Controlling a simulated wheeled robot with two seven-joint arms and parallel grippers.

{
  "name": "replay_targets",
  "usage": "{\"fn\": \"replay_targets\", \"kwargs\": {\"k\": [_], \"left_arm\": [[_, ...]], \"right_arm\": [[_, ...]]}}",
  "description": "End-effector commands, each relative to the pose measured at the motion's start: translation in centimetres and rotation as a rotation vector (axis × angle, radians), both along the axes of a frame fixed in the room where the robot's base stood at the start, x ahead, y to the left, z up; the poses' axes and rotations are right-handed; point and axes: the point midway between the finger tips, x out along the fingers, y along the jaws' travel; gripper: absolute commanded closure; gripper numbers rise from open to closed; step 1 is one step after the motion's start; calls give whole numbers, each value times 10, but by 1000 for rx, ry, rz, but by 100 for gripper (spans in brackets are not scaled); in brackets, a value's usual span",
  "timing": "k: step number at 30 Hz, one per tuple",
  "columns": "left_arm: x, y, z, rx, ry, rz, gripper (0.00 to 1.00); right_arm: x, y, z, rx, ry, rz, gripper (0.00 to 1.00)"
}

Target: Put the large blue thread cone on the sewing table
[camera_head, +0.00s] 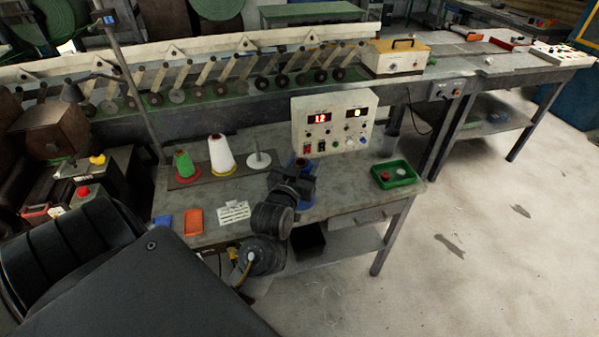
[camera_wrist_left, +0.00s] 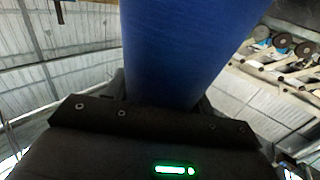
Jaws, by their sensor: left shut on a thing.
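The large blue thread cone (camera_head: 305,204) is at the front middle of the sewing table (camera_head: 345,190), partly hidden behind my left gripper (camera_head: 300,180). Its lower rim shows below the gripper and a bit of its top shows above. I cannot tell whether its base touches the table. My left gripper is shut on the cone. In the left wrist view the blue cone (camera_wrist_left: 185,50) fills the top middle, between the jaws. My right gripper is not in view.
A green cone (camera_head: 183,164), a white cone (camera_head: 221,155) and an empty spindle (camera_head: 259,160) stand at the back left. A control box (camera_head: 334,123) is behind the blue cone. A green tray (camera_head: 393,174) is to the right. An orange box (camera_head: 194,221) and a paper card (camera_head: 233,212) lie front left.

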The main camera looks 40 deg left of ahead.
Motion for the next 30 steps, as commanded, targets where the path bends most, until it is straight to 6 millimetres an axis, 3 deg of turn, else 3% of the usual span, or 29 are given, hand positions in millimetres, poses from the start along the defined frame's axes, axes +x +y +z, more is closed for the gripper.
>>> {"fn": "replay_targets", "kwargs": {"k": [11, 18, 24, 30], "left_arm": [[55, 47, -25, 5, -3, 1, 100], [87, 73, -64, 2, -3, 0, 100], [100, 84, -85, 3, -5, 0, 100], [103, 87, -91, 3, -6, 0, 100]], "right_arm": [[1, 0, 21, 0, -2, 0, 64], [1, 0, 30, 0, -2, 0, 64], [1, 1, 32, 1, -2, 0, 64], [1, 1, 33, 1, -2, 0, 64]]}}
